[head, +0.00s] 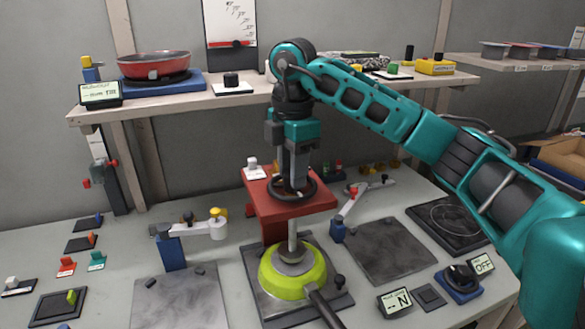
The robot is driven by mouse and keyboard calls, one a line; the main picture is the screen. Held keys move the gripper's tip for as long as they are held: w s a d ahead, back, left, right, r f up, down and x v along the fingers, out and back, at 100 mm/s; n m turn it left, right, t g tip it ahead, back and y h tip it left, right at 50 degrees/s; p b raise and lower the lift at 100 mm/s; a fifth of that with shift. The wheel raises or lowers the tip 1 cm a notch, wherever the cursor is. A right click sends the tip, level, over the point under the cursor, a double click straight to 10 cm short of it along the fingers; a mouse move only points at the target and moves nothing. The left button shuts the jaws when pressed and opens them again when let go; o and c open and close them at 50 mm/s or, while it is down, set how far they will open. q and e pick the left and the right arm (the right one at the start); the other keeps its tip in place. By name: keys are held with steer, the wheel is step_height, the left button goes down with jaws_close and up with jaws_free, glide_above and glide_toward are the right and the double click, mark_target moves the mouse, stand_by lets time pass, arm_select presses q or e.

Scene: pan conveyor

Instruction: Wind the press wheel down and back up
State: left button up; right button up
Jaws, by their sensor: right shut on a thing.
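The press is a red frame (276,209) with a black hand wheel (307,194) on its top. My right gripper (293,184) reaches down from above and is shut on the wheel. A metal spindle (292,235) comes down below the red top to a grey disc that rests on or just above a lime-green pan (302,277); I cannot tell whether they touch. The pan sits on the dark press base (262,303), its handle toward the front right. The gripper hides part of the wheel. My left gripper is not in view.
A shelf (150,107) behind holds a red pan (155,66) on a blue scale. Small lever fixtures stand left (190,232) and right (350,208) of the press. A dial box (460,280) and displays are at front right. Grey plates (180,300) lie on the table.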

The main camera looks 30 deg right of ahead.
stand_by(0.5)
steer(key=o, duration=1)
steer(key=shift+o, duration=0.2)
steer(key=shift+r, duration=0.1)
step_height(320, 180, up, 13)
steer(key=shift+s+f, duration=0.1)
steer(key=shift+f, duration=0.1)
